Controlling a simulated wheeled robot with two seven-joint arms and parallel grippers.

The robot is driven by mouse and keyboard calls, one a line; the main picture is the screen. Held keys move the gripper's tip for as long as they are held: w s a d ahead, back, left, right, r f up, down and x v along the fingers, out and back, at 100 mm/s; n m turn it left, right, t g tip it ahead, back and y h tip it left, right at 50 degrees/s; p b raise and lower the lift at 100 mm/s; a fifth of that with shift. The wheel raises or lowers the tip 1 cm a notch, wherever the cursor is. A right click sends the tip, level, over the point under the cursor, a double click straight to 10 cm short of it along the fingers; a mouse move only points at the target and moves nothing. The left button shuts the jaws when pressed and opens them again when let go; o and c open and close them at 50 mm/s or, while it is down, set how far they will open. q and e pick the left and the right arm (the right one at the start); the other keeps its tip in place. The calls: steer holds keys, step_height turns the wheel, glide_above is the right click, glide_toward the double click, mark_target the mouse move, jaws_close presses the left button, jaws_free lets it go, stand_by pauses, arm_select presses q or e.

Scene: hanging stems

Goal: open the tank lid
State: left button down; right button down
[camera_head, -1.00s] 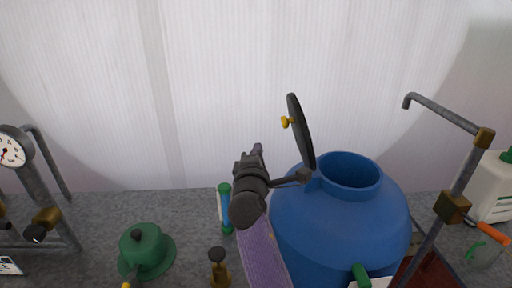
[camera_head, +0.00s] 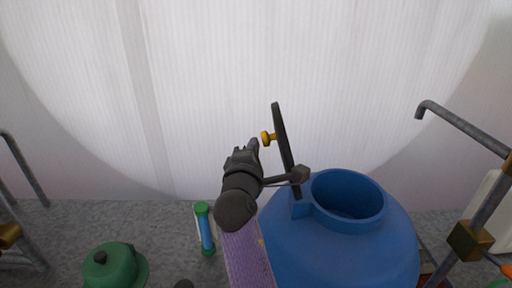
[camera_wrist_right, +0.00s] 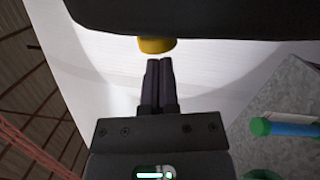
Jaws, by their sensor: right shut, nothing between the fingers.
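The blue tank (camera_head: 335,240) stands right of centre in the head view, with its round mouth uncovered. Its dark lid (camera_head: 283,145) stands up nearly on edge at the left side of the mouth, on a hinge. A yellow knob (camera_head: 267,138) sticks out from the lid's left face. My right gripper (camera_head: 254,146) is just left of the lid by the knob. In the right wrist view its fingers (camera_wrist_right: 160,65) are together and empty, just short of the knob (camera_wrist_right: 157,45), with the dark lid (camera_wrist_right: 200,18) beyond. My left gripper is not in view.
A green-capped tube with a blue middle (camera_head: 206,229) and a green domed object (camera_head: 115,265) are on the grey surface at left. A bent metal pipe (camera_head: 462,128) with brass fittings rises at the right. The white wall is behind.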

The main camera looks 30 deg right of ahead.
mark_target(268, 137)
steer(key=d+r+m+p, duration=0.1)
steer(key=p, duration=0.1)
steer(key=s+d+r+p, duration=0.1)
steer(key=p, duration=0.1)
steer(key=shift+s+d+r+m+p, duration=0.15)
steer(key=shift+s+r+m+p, duration=0.15)
steer(key=shift+m, duration=0.1)
steer(key=shift+s+d+f+m, duration=0.15)
steer(key=shift+d+f+m, duration=0.15)
